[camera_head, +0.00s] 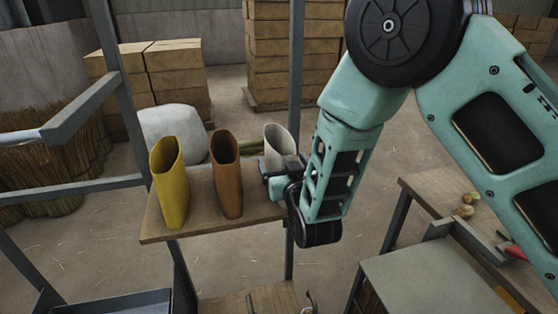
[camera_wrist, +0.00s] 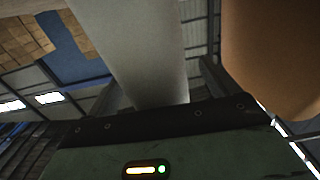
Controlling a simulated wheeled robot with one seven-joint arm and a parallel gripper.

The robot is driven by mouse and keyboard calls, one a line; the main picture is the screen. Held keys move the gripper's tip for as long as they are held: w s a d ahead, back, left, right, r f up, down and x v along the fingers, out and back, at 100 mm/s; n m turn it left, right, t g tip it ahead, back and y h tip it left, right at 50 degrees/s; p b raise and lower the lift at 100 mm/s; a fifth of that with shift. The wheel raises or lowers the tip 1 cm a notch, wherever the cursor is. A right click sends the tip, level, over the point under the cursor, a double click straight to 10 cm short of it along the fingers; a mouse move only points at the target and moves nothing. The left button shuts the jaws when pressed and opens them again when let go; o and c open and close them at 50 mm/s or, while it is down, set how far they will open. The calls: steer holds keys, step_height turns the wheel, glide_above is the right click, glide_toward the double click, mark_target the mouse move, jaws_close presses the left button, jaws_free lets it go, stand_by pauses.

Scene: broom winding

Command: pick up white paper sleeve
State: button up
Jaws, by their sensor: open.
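The white paper sleeve (camera_head: 279,139) stands upright at the right end of a small wooden shelf, its lower part hidden behind my gripper (camera_head: 272,172). The brown paper sleeve (camera_head: 227,176) stands just left of my gripper, and shows large at the right of the wrist view (camera_wrist: 278,55).
A yellow paper sleeve (camera_head: 170,185) stands at the left of the shelf (camera_head: 195,231). A white rounded bundle (camera_head: 172,132) is behind it. Metal posts (camera_head: 296,80) frame the shelf. A workbench (camera_head: 430,277) is at the lower right, and stacked boxes (camera_head: 178,80) stand behind.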

steer(key=c, duration=1.1)
steer(key=shift+o, duration=0.2)
